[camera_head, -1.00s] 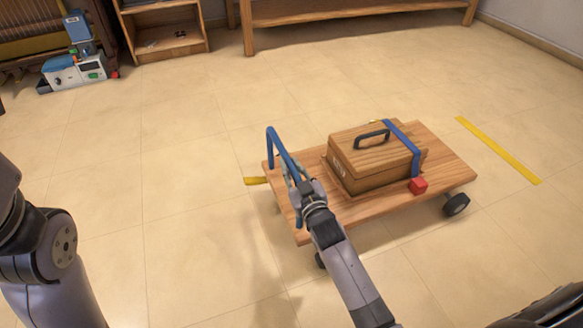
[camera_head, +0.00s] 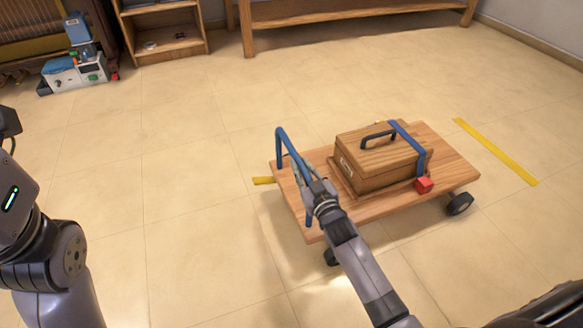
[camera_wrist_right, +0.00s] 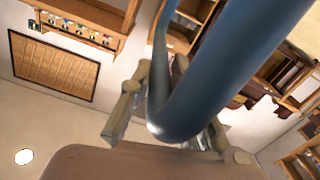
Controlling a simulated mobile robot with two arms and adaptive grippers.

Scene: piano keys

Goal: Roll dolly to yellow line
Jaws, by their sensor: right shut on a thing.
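The wooden dolly (camera_head: 445,153) stands on its dark wheels on the tiled floor and carries a wooden box (camera_head: 370,178) with a dark handle and a blue strap. A red block (camera_head: 424,185) sits at the box's near right corner. My right gripper (camera_head: 310,184) is shut on the blue push handle (camera_head: 287,147) at the dolly's left end. The blue bar (camera_wrist_right: 195,85) also crosses between the fingers in the right wrist view. The yellow line (camera_head: 495,150) lies to the right of the dolly, with bare floor between them. My left arm shows at the left edge; its gripper is out of view.
A short yellow strip (camera_head: 263,181) shows at the dolly's left end. A small blue and white machine (camera_head: 75,70) stands at the back left beside a wooden shelf (camera_head: 165,35). A long wooden bench (camera_head: 350,16) stands at the back. The floor around the dolly is clear.

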